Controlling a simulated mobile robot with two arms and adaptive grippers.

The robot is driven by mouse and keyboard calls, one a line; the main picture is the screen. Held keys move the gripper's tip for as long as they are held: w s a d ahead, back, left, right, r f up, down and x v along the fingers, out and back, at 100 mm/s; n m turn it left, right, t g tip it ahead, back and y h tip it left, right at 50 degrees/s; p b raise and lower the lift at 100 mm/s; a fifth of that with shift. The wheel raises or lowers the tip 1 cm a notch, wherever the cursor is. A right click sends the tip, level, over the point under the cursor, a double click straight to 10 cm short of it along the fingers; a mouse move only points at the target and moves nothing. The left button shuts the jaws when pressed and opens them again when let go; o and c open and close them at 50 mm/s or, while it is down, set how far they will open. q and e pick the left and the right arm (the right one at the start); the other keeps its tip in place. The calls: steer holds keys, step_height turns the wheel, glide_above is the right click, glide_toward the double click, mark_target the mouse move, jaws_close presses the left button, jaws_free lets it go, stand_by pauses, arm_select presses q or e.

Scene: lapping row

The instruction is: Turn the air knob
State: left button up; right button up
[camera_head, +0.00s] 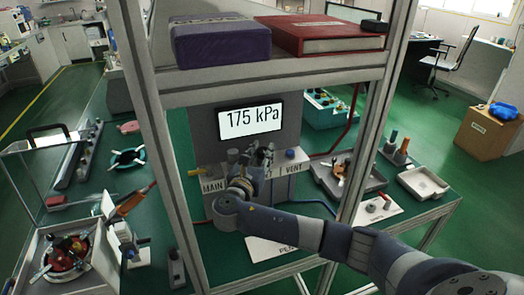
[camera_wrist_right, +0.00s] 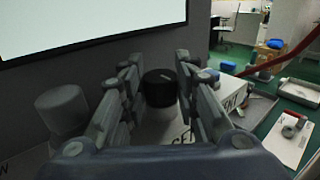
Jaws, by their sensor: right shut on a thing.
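The air panel has a display (camera_head: 250,120) that reads 175 kPa. Below it is a row marked MAIN, a partly covered label, and VENT. My right gripper (camera_head: 262,157) reaches up to the middle of this row. In the right wrist view a black knob (camera_wrist_right: 160,86) sits between the fingers of my right gripper (camera_wrist_right: 158,92), which is shut on it. A label beneath the knob is partly hidden. A grey knob (camera_wrist_right: 62,108) stands to its left. A blue knob (camera_head: 291,154) is on the panel's right side. My left gripper is not in view.
A frame post (camera_head: 152,100) stands left of the panel and another (camera_head: 380,110) right of it. A shelf above holds a purple box (camera_head: 220,42) and a red binder (camera_head: 326,35). Grey trays (camera_head: 423,183) lie on the green bench to the right.

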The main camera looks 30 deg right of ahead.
steer(key=shift+g, duration=0.3)
steer(key=o, duration=1.1)
steer(key=shift+d, duration=0.1)
steer(key=shift+c, duration=0.2)
